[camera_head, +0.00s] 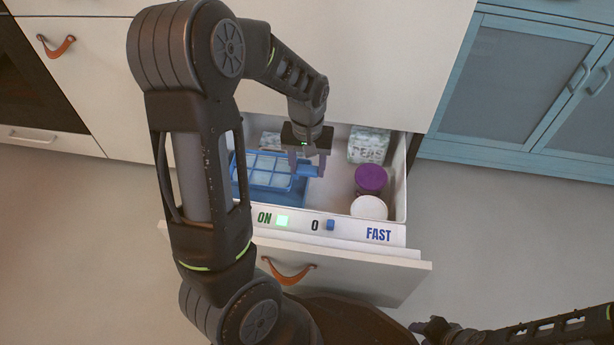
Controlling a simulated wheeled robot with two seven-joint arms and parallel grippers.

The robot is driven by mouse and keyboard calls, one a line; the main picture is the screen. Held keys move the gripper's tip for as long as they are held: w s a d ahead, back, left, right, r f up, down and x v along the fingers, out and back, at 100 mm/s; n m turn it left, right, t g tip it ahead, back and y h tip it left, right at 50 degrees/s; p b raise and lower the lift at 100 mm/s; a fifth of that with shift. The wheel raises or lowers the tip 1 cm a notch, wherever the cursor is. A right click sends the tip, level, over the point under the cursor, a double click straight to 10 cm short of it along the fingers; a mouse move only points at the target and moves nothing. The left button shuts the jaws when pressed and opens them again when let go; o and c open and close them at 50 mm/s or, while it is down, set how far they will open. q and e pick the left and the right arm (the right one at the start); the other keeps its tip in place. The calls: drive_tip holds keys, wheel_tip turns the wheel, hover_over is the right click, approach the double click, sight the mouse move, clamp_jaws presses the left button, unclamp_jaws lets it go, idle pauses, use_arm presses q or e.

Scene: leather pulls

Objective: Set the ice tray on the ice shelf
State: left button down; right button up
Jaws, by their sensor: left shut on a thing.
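The ice tray (262,164) is blue with pale cells and is over the left part of the open white drawer (335,208). My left gripper (306,168) points down into the drawer and is shut on the blue tab at the tray's right end. A blue support (262,200), seemingly the ice shelf, shows just under and in front of the tray. I cannot tell whether the tray touches it. My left arm hides part of the drawer's left side. My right gripper (432,327) is low at the right, dark, its fingers unclear.
In the drawer's right part stand a purple-lidded tub (371,179), a white-lidded tub (369,207) and a bag marked PEAS (368,145). The drawer's front edge bears a panel (350,231) with ON and FAST. Blue cabinets (520,85) stand at the right; open floor lies before them.

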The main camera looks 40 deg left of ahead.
use_arm(q)
wheel_tip(320, 180, down, 4)
drive_tip(key=shift+f+b, duration=0.25)
drive_tip(key=shift+b, duration=0.6)
drive_tip(key=shift+f, duration=0.1)
drive_tip(key=c, duration=0.6)
unclamp_jaws()
wheel_tip(320, 180, up, 12)
drive_tip(key=p, duration=0.6)
